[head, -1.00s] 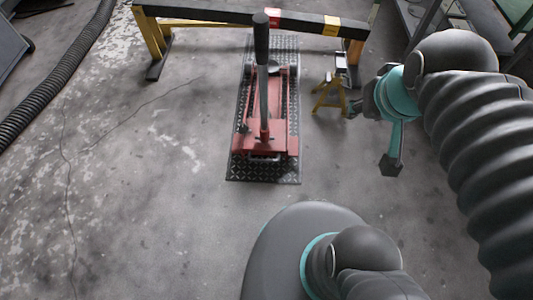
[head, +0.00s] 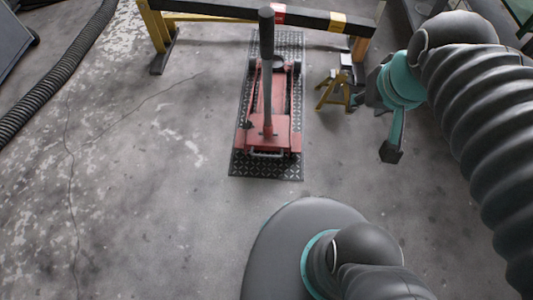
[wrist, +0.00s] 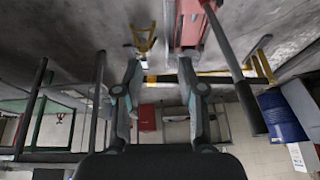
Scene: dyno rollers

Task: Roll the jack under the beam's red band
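The red floor jack (head: 270,135) sits on a dark tread plate (head: 240,170), its long side pointing at the beam. Its dark handle (head: 266,40) stands up from the near end and covers part of the beam. The black beam (head: 225,8) crosses the top of the head view, with a red band (head: 279,14) just right of the handle's top. The jack's far end appears on the near side of the beam. My gripper (head: 374,125) is open and empty, right of the jack and apart from it.
A small yellow stand (head: 325,95) is on the floor between the jack and my gripper. The beam has a yellow band (head: 338,21) and yellow legs (head: 154,28). A black corrugated hose (head: 60,85) lies at the left. The floor left of the plate is clear.

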